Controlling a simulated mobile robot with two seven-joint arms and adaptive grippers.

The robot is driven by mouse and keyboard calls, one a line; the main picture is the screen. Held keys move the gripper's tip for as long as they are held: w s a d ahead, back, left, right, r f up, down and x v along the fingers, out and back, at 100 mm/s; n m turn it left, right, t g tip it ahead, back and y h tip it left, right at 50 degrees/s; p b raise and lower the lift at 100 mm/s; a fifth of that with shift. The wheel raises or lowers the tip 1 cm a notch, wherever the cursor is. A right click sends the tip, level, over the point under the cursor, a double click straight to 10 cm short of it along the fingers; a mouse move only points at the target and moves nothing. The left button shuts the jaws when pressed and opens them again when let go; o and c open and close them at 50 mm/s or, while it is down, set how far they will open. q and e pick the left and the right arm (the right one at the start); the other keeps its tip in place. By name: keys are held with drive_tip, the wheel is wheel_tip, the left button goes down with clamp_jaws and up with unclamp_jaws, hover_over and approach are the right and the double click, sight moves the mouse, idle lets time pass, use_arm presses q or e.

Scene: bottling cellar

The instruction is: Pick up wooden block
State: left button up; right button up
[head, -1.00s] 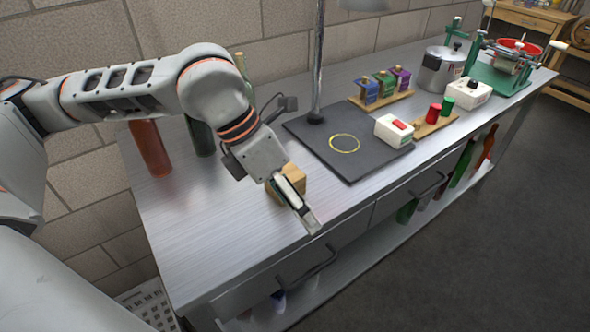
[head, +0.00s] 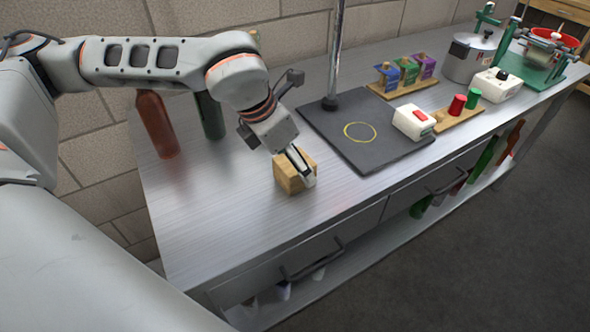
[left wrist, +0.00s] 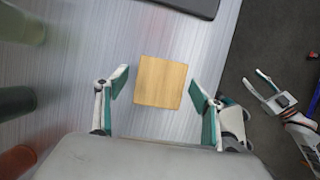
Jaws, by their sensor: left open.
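The wooden block (head: 287,177) is a light brown cube on the metal bench, left of the dark mat. In the left wrist view the block (left wrist: 160,82) shows its top face between my left gripper's two fingers. My left gripper (head: 303,171) is open and hangs over the block, covering part of it in the head view. In the left wrist view there is a gap between the block and each finger of the left gripper (left wrist: 159,77). My right gripper (left wrist: 258,85) shows at the right of the wrist view, open and empty, away from the block.
A dark mat (head: 330,128) with a yellow ring and a metal post lies right of the block. A reddish bottle (head: 156,127) and a green bottle (head: 210,117) stand behind to the left. A white switch box (head: 412,122) is farther right. The bench front is clear.

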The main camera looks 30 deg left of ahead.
use_arm(q)
drive_tip(key=shift+w+f, duration=0.15)
drive_tip(key=shift+f, duration=0.3)
drive_tip(key=c, duration=1.3)
